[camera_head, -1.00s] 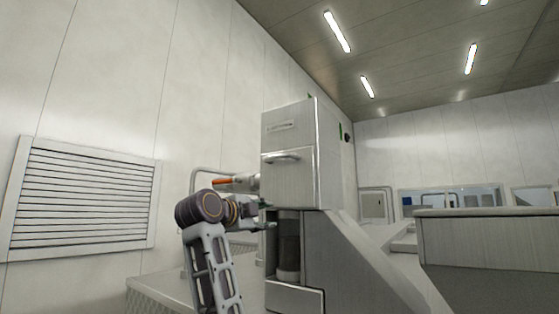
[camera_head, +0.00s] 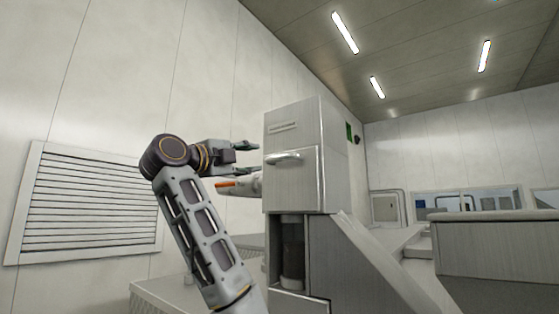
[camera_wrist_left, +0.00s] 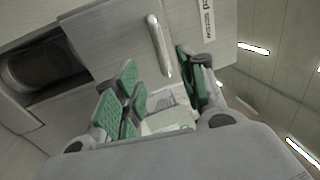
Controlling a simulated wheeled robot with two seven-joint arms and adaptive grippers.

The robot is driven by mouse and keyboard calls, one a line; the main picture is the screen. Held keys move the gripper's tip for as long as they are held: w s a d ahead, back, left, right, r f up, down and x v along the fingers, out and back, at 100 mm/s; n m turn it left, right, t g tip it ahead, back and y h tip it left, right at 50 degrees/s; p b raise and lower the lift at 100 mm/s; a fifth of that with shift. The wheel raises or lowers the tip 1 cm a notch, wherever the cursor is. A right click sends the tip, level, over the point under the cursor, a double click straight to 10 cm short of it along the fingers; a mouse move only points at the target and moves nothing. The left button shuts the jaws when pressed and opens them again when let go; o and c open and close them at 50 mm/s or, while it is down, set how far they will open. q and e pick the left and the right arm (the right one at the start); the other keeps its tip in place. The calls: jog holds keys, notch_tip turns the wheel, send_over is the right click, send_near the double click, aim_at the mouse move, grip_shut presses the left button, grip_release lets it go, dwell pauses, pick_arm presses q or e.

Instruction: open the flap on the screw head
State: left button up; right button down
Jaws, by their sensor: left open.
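The screw head is a tall brushed-metal box (camera_head: 333,150). Its front flap (camera_head: 292,187) looks shut and flush, with a horizontal bar handle (camera_head: 284,158) near its top. My left gripper (camera_head: 246,159) is open and empty, just left of the box at about handle height. In the left wrist view the handle (camera_wrist_left: 158,45) stands ahead, between the lines of the spread green-padded fingers (camera_wrist_left: 157,62). The fingers look short of the handle, with no contact visible. My right gripper is out of view.
Below the flap is an open recess (camera_head: 292,250) with a dark cylinder inside. An orange-ended part (camera_head: 226,184) juts from the box's left side, just below my gripper. A sloped metal housing (camera_head: 375,265) runs down to the right. A louvred vent (camera_head: 90,205) is on the left wall.

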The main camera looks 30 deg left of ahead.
aim_at(276, 159)
pick_arm(q)
jog(key=shift+p+x, duration=2.7)
jog(key=shift+x, duration=4.25)
jog(key=shift+d, duration=0.1)
grip_shut()
